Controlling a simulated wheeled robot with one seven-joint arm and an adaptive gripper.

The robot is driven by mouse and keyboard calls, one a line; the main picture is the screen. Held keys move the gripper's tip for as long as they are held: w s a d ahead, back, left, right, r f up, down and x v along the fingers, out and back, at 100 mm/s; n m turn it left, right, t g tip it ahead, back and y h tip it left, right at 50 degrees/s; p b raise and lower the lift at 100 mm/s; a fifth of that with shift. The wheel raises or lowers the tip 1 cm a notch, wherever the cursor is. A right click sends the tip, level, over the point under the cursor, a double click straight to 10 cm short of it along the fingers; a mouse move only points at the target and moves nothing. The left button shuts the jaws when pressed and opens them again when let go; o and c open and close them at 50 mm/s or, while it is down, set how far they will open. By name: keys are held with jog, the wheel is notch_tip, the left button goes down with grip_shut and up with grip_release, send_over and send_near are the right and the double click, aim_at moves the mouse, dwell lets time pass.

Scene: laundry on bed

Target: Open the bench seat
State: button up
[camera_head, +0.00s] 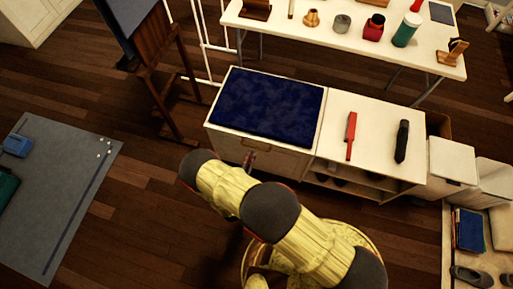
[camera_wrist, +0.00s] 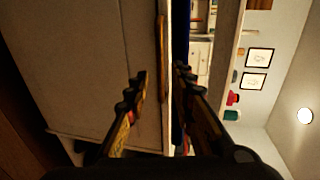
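The bench (camera_head: 262,157) is a pale cabinet with a dark blue cushion seat (camera_head: 268,105) on top; the seat looks closed. A brown strip handle (camera_head: 228,143) runs along the upper front. In the wrist view, turned sideways, the front panel (camera_wrist: 90,60), the handle (camera_wrist: 162,60) and the blue seat edge (camera_wrist: 181,35) show. My gripper (camera_wrist: 160,76) is open and empty, its two fingers on either side of the handle and the seat's front edge in the picture. In the head view, my gripper (camera_head: 250,158) is at the bench front, partly hidden by my arm. Contact cannot be told.
A shelf unit (camera_head: 365,118) with a red and a black object on top adjoins the bench on the right. A white table (camera_head: 300,25) with several items stands behind. A wooden easel (camera_head: 170,75) is at the back left. The floor left of the bench is clear up to a grey mat (camera_head: 60,190).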

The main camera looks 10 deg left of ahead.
aim_at(255, 147)
jog(key=shift+b+x, duration=0.95)
jog(key=shift+x, duration=2.4)
jog(key=shift+c, duration=0.7)
jog(key=c, duration=0.4)
jog(key=shift+d, duration=0.1)
grip_shut()
